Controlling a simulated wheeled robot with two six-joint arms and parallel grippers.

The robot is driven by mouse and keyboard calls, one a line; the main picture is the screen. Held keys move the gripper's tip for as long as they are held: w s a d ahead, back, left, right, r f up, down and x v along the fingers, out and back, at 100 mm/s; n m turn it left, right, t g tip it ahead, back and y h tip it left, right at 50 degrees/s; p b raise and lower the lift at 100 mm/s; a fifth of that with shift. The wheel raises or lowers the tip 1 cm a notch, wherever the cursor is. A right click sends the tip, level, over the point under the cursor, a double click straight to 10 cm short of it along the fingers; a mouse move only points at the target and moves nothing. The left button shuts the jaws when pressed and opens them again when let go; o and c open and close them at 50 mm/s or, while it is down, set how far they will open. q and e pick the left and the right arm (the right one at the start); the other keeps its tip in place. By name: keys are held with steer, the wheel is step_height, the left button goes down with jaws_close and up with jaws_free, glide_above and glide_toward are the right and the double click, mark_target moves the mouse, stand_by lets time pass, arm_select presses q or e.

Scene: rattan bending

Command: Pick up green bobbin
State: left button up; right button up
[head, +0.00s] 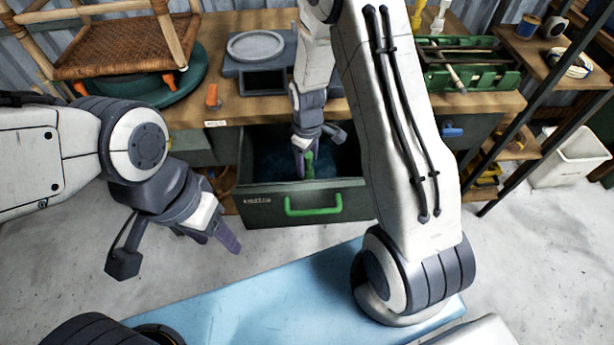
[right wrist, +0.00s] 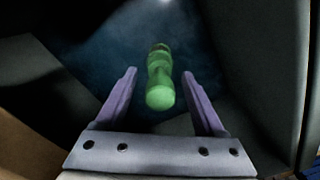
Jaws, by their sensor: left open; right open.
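The green bobbin (right wrist: 160,80) lies in the open drawer (head: 345,200), between and slightly ahead of my right gripper's fingertips in the right wrist view. It shows as a small green patch (head: 309,160) in the head view, partly hidden by the gripper. My right gripper (head: 301,163) reaches down into the drawer with its jaws open; it also shows in the right wrist view (right wrist: 160,85). My left gripper (head: 215,240) is open and empty, in front of the bench to the left of the drawer.
The drawer has a green handle (head: 313,205) and a dark lining. Above it, the wooden bench (head: 235,108) holds a grey scale (head: 262,62), an orange clamp-like item (head: 212,97) and a green tray (head: 470,80). A woven chair (head: 120,50) stands on a green turntable at left.

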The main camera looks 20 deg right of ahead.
steer(key=shift+f, duration=0.4)
jaws_close()
stand_by(1.1)
